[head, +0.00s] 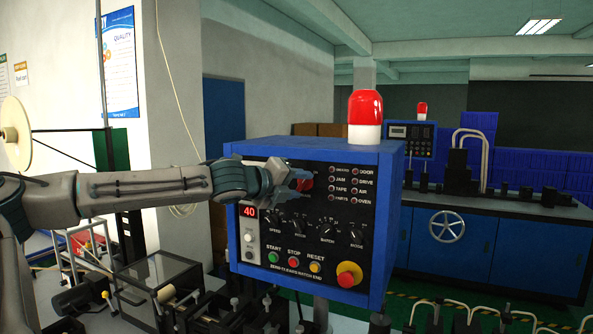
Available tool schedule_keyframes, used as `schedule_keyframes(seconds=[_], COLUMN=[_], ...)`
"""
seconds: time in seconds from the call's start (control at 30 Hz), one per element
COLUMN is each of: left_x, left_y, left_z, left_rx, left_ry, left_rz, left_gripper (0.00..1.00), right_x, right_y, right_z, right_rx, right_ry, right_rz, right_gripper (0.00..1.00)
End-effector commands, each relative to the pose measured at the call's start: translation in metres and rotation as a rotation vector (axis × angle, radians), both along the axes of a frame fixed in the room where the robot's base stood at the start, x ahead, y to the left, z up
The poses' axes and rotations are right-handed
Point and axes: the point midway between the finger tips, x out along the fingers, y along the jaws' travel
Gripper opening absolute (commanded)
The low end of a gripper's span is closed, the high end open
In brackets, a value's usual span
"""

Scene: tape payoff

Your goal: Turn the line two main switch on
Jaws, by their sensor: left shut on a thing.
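A blue control box (386,215) with a black front panel stands in the middle of the head view. My left arm comes in from the left, and my left gripper (299,181) is at the upper left of that panel. It is shut on a red switch knob (306,186), which I take to be the main switch. Most of the knob and its markings are hidden by the gripper, so I cannot tell its position. My right gripper is not in view.
The panel has a red 40 display (249,212), several black dials, START, STOP and RESET buttons, and a red emergency knob (348,275) on yellow. A red beacon (365,110) tops the box. A second blue machine (455,239) stands behind right.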

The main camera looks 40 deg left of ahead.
Motion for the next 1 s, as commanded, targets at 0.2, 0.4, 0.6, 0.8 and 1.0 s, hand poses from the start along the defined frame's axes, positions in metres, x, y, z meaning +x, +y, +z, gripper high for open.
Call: schedule_keyframes(seconds=[0.2,0.4,0.6,0.8,1.0], left_x=[0.0,0.0,0.0,0.0,0.0], left_y=[0.0,-0.001,-0.001,-0.001,0.0], left_z=[0.003,0.001,0.0,0.0,0.0], left_rx=[0.124,0.189,0.216,0.219,0.219], left_ry=[0.041,0.061,0.068,0.068,0.068], left_rz=[0.0,0.0,-0.001,0.0,0.0], left_gripper=[0.21,0.21,0.21,0.21,0.47], right_x=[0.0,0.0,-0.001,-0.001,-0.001], right_y=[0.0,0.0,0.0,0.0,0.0], right_z=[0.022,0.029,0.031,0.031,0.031], right_rx=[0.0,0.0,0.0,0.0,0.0], right_ry=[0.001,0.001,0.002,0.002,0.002], right_rz=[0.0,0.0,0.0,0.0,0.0], right_gripper=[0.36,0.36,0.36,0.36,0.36])
